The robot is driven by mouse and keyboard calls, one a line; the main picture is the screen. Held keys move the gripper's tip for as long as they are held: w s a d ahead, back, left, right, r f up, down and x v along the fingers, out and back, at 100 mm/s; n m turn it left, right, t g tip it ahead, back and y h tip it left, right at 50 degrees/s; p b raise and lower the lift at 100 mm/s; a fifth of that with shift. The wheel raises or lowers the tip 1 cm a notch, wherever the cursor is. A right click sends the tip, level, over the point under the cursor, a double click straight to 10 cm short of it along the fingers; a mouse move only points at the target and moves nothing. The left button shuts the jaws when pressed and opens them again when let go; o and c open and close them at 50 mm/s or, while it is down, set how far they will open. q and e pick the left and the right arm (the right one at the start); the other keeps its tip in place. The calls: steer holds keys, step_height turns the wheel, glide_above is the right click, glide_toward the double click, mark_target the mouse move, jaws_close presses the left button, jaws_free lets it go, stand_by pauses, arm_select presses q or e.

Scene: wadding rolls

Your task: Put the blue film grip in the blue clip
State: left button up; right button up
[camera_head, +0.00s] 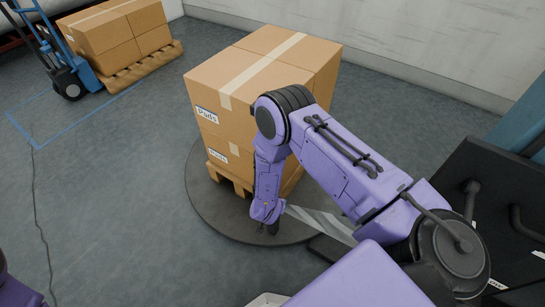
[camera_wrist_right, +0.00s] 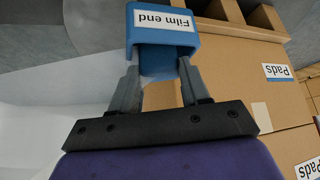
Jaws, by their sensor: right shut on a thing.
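My right gripper (camera_wrist_right: 158,72) is shut on the blue film grip (camera_wrist_right: 165,27), a blue block with a white "Film end" label, in the right wrist view. In the head view my right gripper (camera_head: 270,228) points down low beside the front right corner of the pallet, and the film grip is hidden there. A pale, see-through film (camera_head: 322,220) stretches from near this gripper to the right. I cannot make out a blue clip in either view. My left gripper is out of view.
Stacked cartons labelled "Pads" (camera_head: 212,140) stand on a wooden pallet (camera_head: 232,180) on a round dark turntable (camera_head: 205,215), close beside my right gripper. A blue hand truck (camera_head: 75,70) and more cartons (camera_head: 118,30) are at the back left. The left floor is mostly clear.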

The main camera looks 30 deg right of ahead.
steer(key=o, duration=0.9)
steer(key=shift+s+a+f, duration=0.1)
steer(key=shift+s+f, duration=0.05)
steer(key=shift+f, duration=0.15)
steer(key=shift+c, duration=0.2)
steer(key=shift+o, duration=0.9)
steer(key=shift+f, duration=0.1)
steer(key=shift+s+r+p, duration=0.1)
steer(key=shift+r+p, duration=0.25)
steer(key=shift+r, duration=0.05)
steer(key=p+v, duration=0.3)
steer(key=v, duration=0.9)
steer(key=s+d+f+n, duration=0.1)
steer(key=s+d, duration=0.3)
steer(key=s, duration=0.5)
steer(key=s+d+f+n+g+y, duration=0.1)
steer(key=s+d, duration=0.2)
steer(key=s, duration=0.6)
steer(key=shift+d, duration=0.4)
steer(key=shift+w, duration=0.1)
